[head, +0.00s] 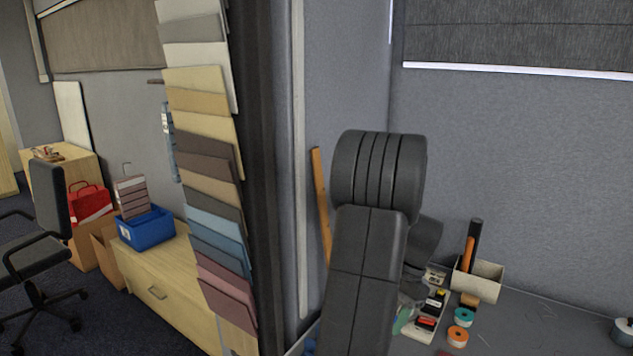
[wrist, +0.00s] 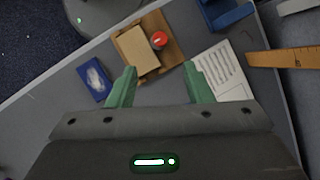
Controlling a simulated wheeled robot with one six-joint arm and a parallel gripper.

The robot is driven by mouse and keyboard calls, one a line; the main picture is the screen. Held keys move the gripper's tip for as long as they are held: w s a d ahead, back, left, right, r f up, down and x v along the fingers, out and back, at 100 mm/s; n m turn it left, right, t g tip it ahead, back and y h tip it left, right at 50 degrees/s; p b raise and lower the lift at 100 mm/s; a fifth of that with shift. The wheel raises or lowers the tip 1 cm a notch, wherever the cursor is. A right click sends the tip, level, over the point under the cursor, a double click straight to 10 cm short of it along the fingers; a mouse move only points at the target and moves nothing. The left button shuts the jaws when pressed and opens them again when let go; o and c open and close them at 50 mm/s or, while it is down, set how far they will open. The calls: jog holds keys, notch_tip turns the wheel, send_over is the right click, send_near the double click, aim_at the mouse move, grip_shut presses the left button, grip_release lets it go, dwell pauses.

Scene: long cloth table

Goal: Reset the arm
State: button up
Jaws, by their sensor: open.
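My gripper (wrist: 159,68) shows in the wrist view with its two green fingers spread apart and nothing between them. It hangs above a grey table (wrist: 150,98). Below and beyond the fingertips lies a tan box (wrist: 134,50) on a brown board or tray (wrist: 170,45), with a small red round thing (wrist: 159,40) beside it. In the head view my dark arm stands upright in the middle and hides part of the table; the gripper's fingers cannot be clearly made out there.
A blue box (wrist: 95,80), a printed sheet (wrist: 221,72) and a wooden ruler (wrist: 284,59) lie around the gripper. In the head view, tape rolls (head: 458,336) and a pale bin (head: 480,281) stand right of my arm. The table's right part looks fairly clear.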

jog(key=x, duration=1.2)
jog(key=shift+s+f+p, duration=0.1)
jog(key=shift+f+p, duration=0.05)
jog(key=shift+p, duration=0.25)
jog(key=shift+a+f+n+g, duration=0.15)
jog(key=shift+n+g, duration=0.25)
jog(key=shift+n, duration=0.7)
jog(key=n+h, duration=0.1)
jog(key=n, duration=0.2)
jog(key=n+g+h+p, duration=0.1)
jog(key=n, duration=0.2)
jog(key=shift+w+a+h, duration=0.2)
jog(key=shift+h, duration=0.1)
jog(key=n+h+p, duration=0.2)
jog(key=n, duration=0.3)
jog(key=shift+a+n, duration=0.1)
jog(key=shift+n, duration=0.2)
jog(key=n, duration=0.2)
jog(key=n+h+p, duration=0.1)
jog(key=n, duration=0.1)
jog(key=shift+t+h, duration=0.3)
